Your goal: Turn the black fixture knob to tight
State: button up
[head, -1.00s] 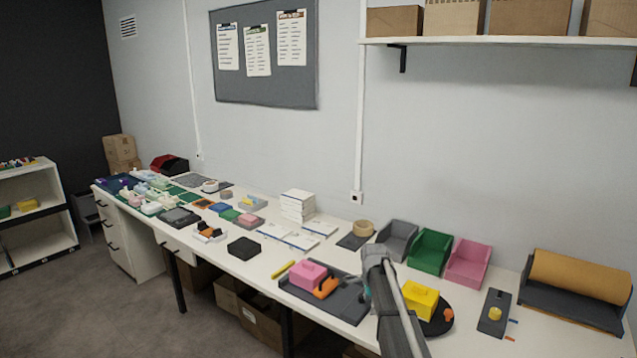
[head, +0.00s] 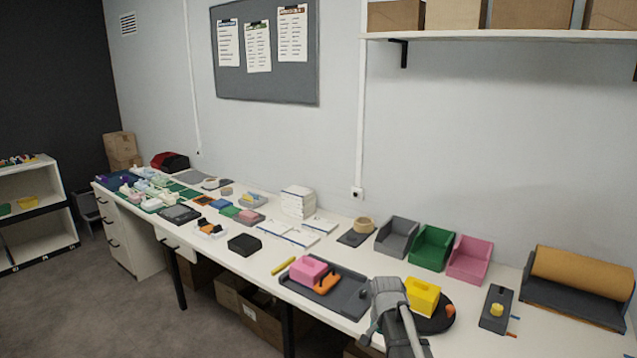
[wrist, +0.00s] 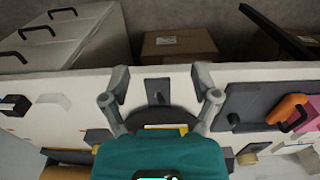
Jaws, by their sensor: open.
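The black fixture knob (head: 362,293) stands at the right end of a dark grey fixture plate (head: 345,302) in the head view. The plate also carries a pink block (head: 308,272) and an orange clamp (head: 326,284). In the wrist view the plate (wrist: 240,104) lies to the right, with a small black knob (wrist: 232,118) near its left side. My gripper (wrist: 160,78) is open, and its fingers are apart with nothing held. A small dark grey plate with a dark peg (wrist: 158,92) shows between them. My arm covers the table just right of the knob in the head view.
A yellow block (head: 422,295) on a black round base stands close to the right of my arm. Grey, green (head: 432,248) and pink bins line the back. A yellow marker (head: 284,266) lies left of the fixture. Cartons (wrist: 180,45) stand below the table.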

jog(key=s+f+n, duration=0.1)
jog(key=s+n, duration=0.6)
jog(key=s, duration=0.6)
jog(key=shift+b, duration=0.45)
